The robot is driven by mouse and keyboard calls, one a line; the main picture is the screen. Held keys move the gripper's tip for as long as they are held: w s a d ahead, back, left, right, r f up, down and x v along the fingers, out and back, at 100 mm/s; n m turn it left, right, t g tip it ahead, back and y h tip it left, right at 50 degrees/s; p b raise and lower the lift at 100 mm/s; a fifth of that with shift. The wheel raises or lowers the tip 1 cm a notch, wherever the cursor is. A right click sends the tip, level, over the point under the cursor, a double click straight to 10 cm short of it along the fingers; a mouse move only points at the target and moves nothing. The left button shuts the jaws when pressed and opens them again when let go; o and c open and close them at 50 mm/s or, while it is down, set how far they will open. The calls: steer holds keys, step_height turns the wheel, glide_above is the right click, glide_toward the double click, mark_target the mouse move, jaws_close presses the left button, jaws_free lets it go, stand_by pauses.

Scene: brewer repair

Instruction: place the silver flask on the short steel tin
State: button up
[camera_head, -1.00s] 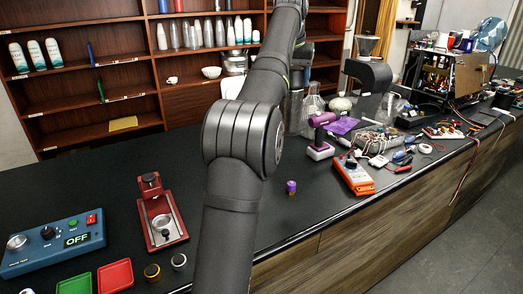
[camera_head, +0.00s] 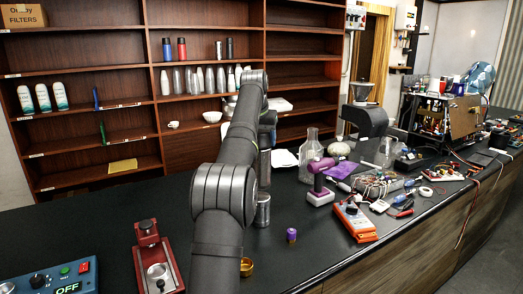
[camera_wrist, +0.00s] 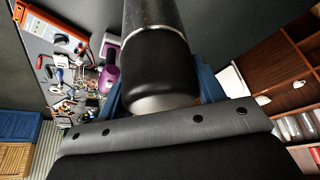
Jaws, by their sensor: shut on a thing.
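The silver flask (camera_wrist: 148,14) is a grey metal cylinder with a wide black band. In the wrist view it stands between the blue fingers of my gripper (camera_wrist: 160,90), which is shut on it. In the head view, the flask (camera_head: 265,167) hangs upright below my wrist, partly behind my arm; the fingers are hard to make out there. The short steel tin (camera_head: 263,210) stands on the black counter just below the flask, its left side hidden by my arm. I cannot tell whether the flask touches the tin.
A glass flask (camera_head: 310,150) and a purple grinder-like tool (camera_head: 320,180) stand to the right. A small purple-topped piece (camera_head: 291,235) and a brass ring (camera_head: 246,267) lie nearer. A red stand (camera_head: 155,260) is at left. The counter between it and my arm is clear.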

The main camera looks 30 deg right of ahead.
steer(key=shift+f, duration=1.95)
steer(key=o, duration=1.6)
steer(key=shift+f, duration=0.15)
steer(key=shift+c, duration=0.2)
steer(key=v, duration=1.2)
